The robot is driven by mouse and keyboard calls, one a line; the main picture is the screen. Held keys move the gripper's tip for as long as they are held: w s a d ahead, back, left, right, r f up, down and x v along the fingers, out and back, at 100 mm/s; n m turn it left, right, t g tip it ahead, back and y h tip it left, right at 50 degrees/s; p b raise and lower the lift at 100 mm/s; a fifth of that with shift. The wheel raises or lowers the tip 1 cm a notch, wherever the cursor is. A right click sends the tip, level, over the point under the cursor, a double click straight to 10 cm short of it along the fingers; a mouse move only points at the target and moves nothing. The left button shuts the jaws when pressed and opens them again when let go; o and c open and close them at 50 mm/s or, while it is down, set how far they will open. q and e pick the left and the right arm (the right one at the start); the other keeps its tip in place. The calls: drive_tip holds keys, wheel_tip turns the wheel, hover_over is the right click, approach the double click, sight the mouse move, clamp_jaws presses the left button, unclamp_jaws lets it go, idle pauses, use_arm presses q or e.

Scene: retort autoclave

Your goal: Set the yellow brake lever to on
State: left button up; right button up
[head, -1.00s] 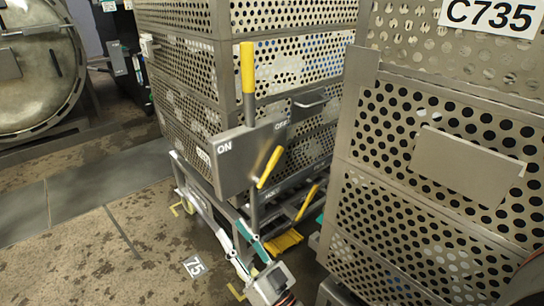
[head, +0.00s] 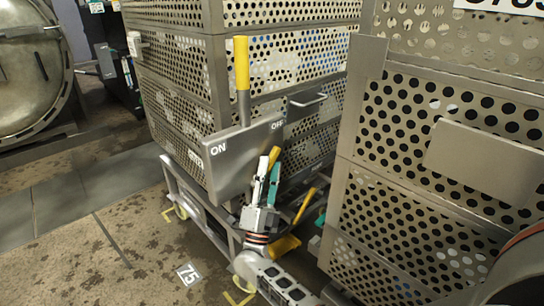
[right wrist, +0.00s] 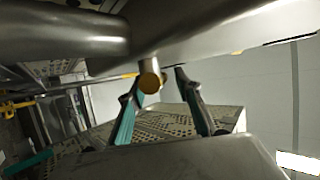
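A grey panel (head: 228,165) with ON at its left and OFF at its right is fixed to the front of a perforated cart. The yellow brake lever (head: 274,156) sticks out below the OFF side; my gripper partly hides it in the head view. In the right wrist view, the lever's round yellow-brown end (right wrist: 150,82) appears end-on between the fingers. My right gripper (head: 268,166) points up at the lever; it also shows in the right wrist view (right wrist: 156,84). Its fingers are apart, and contact cannot be made out. My left gripper is not in view.
An upright post with a yellow grip (head: 241,63) rises above the panel. A second perforated cart (head: 440,225) stands close on the right. A yellow pedal (head: 284,246) is low between them. The floor at left is clear, with a 75 marker (head: 189,273).

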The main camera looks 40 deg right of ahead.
sight(272, 157)
drive_tip(key=shift+x, duration=1.85)
